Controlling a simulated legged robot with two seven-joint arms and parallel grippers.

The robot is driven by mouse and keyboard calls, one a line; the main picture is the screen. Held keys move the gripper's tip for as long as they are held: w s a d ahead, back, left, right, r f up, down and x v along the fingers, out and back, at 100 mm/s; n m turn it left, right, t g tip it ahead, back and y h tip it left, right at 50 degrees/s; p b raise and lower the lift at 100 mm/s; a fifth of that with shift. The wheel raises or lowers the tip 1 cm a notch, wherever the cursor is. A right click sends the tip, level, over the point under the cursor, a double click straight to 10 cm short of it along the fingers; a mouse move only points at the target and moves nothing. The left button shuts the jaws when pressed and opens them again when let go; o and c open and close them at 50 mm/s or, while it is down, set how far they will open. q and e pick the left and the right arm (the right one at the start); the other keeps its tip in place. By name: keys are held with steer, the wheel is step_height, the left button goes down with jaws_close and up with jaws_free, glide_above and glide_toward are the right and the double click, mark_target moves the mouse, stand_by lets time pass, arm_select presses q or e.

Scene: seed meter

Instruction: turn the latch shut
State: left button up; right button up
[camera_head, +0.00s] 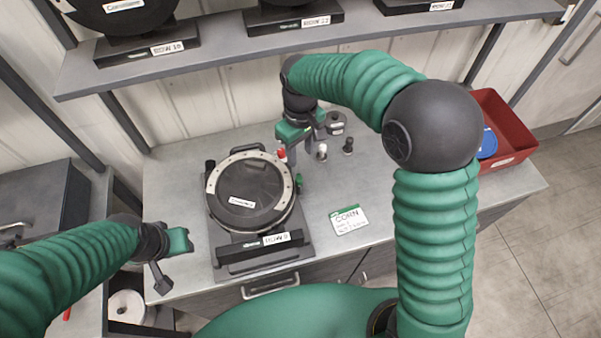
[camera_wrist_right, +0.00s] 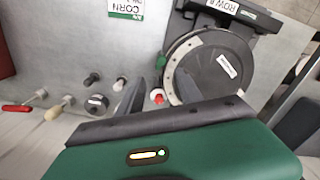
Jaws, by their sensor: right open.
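The seed meter (camera_head: 248,195) is a round black housing with a pale ring, lying on a dark base on the table; it also shows in the right wrist view (camera_wrist_right: 212,68). Its red-tipped latch (camera_head: 281,154) is at the housing's upper right rim. In the right wrist view the red tip (camera_wrist_right: 157,97) shows between my fingers, with no clear contact. A green knob (camera_head: 299,182) is on the rim nearby. My right gripper (camera_head: 304,153) is open over the latch; its fingers partly hide the latch's body. My left gripper (camera_head: 170,268) hangs left of the meter, its jaw opening unclear.
A white-and-green CORN card (camera_head: 347,219) lies right of the meter. Small dark and pale knobbed pieces (camera_head: 348,146) stand behind it. A red bin (camera_head: 508,140) holds something blue at the right. A shelf (camera_head: 220,55) with more meters overhangs the back.

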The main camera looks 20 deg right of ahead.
mark_target(299, 178)
steer(key=f, duration=0.3)
steer(key=f+p, duration=0.1)
steer(key=f, duration=0.3)
steer(key=f+p, duration=0.1)
steer(key=f, duration=0.3)
steer(key=shift+w+a+f, duration=0.1)
steer(key=shift+a+f, duration=0.15)
steer(key=shift+a, duration=0.15)
steer(key=shift+f, duration=0.25)
steer(key=shift+d+f, duration=0.1)
steer(key=shift+d, duration=0.1)
steer(key=shift+a, duration=0.1)
jaws_close()
